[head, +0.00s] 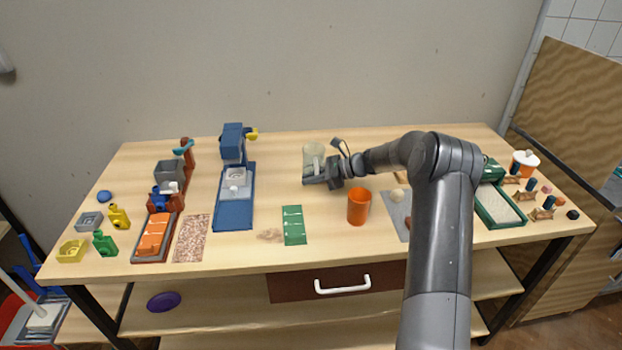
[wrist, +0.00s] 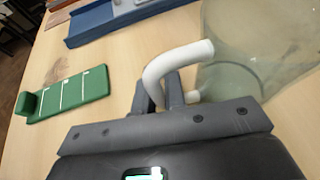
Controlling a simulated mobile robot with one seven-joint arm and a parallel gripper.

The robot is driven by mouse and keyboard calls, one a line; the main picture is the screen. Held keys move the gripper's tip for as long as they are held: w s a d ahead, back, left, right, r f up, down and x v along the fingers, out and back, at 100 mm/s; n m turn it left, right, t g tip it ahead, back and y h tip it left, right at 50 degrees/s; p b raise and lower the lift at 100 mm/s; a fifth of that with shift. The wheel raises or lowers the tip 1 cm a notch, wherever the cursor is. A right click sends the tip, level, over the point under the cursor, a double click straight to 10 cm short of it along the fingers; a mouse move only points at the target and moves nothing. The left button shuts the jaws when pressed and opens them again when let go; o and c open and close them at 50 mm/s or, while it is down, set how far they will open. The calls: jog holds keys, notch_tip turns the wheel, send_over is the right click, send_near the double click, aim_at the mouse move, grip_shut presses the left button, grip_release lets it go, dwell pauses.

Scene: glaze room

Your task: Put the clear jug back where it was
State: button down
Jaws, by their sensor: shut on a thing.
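The clear jug (head: 312,152) is upright toward the back middle of the table in the head view. It is see-through, with a white handle. In the wrist view the jug (wrist: 255,45) fills the upper right, and its white handle (wrist: 178,60) reaches toward me. My gripper (head: 317,176) is shut on the handle; in the wrist view its fingers (wrist: 162,92) close around the handle's near part. I cannot tell whether the jug's base touches the table.
An orange cup (head: 358,207) stands in front, right of my gripper. A green marked strip (head: 294,225) lies near the front. A blue machine (head: 234,190) stands left of the jug. A grey mat (head: 394,212) and a green-rimmed tray (head: 500,206) are to the right. The table is bare between jug and green strip.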

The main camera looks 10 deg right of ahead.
jog(key=shift+f, duration=0.15)
jog(key=c, duration=1.5)
grip_release()
